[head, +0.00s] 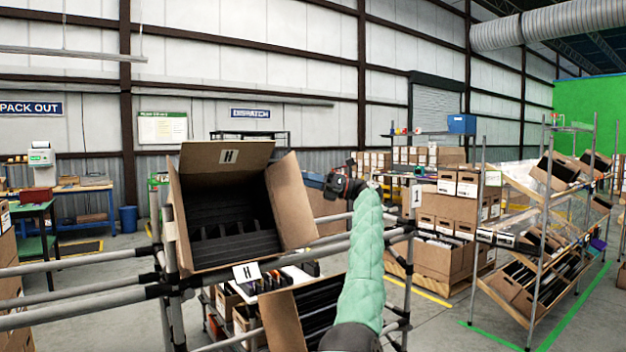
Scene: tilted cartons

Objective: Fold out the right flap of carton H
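Carton H (264,256) is a tilted brown carton on the pipe rack, its open mouth facing me, with black ribbed contents inside. Its top flap (205,158) stands up and bears an H label. Its left flap (178,215) stands at the left edge. Its right flap (290,203) angles outward to the right of the mouth.
Grey rack pipes (90,293) run left of and below carton H. Another open carton (283,322) with dark contents sits below, partly behind my arm. Stacked cartons (440,210) and a tilted shelf rack (541,230) stand farther right.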

